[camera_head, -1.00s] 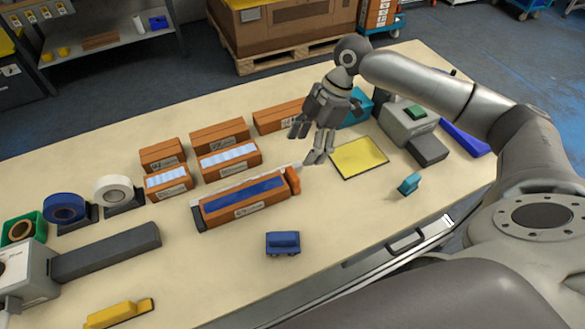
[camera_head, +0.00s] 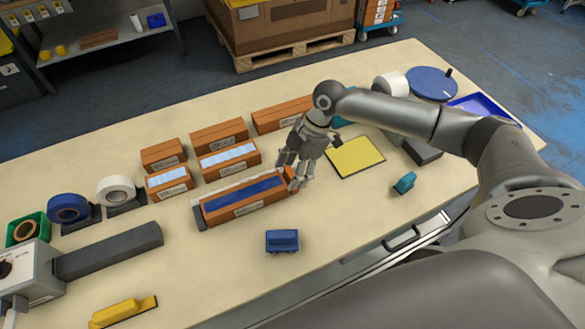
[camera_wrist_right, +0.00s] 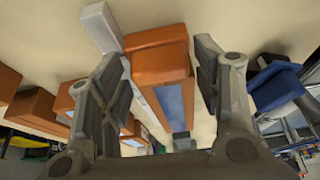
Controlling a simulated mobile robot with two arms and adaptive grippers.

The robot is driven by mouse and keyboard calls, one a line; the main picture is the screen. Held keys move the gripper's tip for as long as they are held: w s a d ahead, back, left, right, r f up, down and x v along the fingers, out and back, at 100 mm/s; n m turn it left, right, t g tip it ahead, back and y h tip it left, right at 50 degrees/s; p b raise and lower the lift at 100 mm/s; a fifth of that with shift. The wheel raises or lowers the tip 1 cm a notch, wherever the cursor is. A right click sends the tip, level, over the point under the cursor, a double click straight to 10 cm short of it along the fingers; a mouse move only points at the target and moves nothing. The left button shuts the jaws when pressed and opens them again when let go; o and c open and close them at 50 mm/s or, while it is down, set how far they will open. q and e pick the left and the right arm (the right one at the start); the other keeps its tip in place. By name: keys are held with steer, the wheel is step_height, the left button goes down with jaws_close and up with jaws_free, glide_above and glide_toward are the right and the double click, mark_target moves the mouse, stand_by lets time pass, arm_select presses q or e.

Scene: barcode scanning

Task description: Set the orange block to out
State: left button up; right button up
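The orange block (camera_wrist_right: 160,62) shows in the right wrist view between the two fingers of my right gripper (camera_wrist_right: 162,88). It stands at the right end of the long orange box with a blue top (camera_head: 243,198), beside the end of a pale rail (camera_wrist_right: 101,27). In the head view my right gripper (camera_head: 287,172) is at that end of the box and hides most of the block. The fingers are apart, one on each side of the block, with gaps visible. My left gripper is not in view.
Several orange boxes (camera_head: 218,136) stand behind the long box. A blue block (camera_head: 282,241) lies in front, a yellow mat (camera_head: 356,157) and a teal block (camera_head: 404,183) to the right. Tape rolls (camera_head: 68,207) stand at left. The front middle table is mostly clear.

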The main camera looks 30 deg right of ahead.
steer(key=c, duration=1.1)
steer(key=shift+d, duration=1.35)
steer(key=o, duration=1.5)
steer(key=shift+s+d, duration=0.1)
steer(key=shift+r, duration=0.25)
steer(key=v, duration=1.1)
steer(key=shift+d+r, duration=0.2)
steer(key=shift+r, duration=0.05)
steer(key=shift+f, duration=0.1)
